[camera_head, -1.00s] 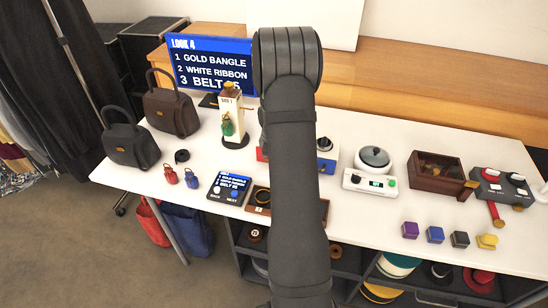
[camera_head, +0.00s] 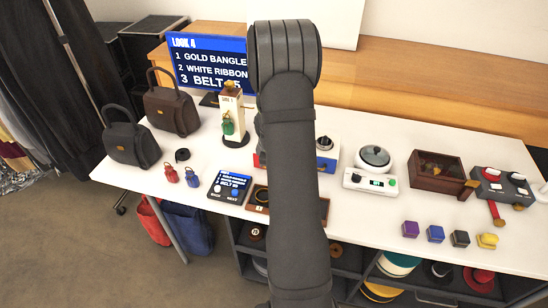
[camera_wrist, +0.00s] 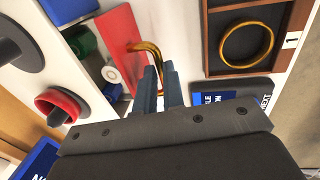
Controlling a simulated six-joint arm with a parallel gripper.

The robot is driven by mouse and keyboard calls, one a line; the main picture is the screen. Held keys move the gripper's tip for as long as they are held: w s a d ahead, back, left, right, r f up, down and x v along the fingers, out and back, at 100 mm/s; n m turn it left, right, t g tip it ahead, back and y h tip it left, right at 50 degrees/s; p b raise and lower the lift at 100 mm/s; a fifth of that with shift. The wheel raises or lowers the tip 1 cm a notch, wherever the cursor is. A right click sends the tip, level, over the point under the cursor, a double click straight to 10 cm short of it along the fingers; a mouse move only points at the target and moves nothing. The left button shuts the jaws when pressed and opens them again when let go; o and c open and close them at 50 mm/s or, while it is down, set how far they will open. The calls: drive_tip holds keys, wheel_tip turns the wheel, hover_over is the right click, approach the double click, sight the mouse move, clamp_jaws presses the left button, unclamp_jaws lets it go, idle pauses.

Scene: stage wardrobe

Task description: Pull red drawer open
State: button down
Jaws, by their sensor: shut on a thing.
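The red drawer's front panel (camera_wrist: 122,45) shows in the wrist view, with a curved gold handle (camera_wrist: 148,47) on its face. My gripper (camera_wrist: 160,85) is shut on this handle, its two fingers close together around the lower end. A gap with a green round item (camera_wrist: 82,42) shows between the red panel and a blue block (camera_wrist: 68,8), so the drawer looks at least partly out. In the head view only a red sliver (camera_head: 258,159) shows beside my arm, which hides the gripper and handle.
A tray with a gold bangle (camera_wrist: 247,44) lies close to the right of the fingers in the wrist view. The button panel (camera_head: 230,187) stands left of my arm. A blue box with a dark knob (camera_head: 326,160) and a white scale (camera_head: 369,181) stand to the right.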

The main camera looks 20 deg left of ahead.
drive_tip(key=s, duration=0.5)
drive_tip(key=shift+s, duration=0.25)
drive_tip(key=c, duration=1.8)
unclamp_jaws()
drive_tip(key=s+r, duration=0.3)
drive_tip(key=r, duration=1.4)
drive_tip(key=shift+f, duration=0.1)
drive_tip(key=w+f, duration=0.1)
drive_tip(key=f, duration=0.4)
drive_tip(key=w+f, duration=0.1)
drive_tip(key=f, duration=0.5)
drive_tip(key=w+f, duration=0.1)
drive_tip(key=f, duration=0.5)
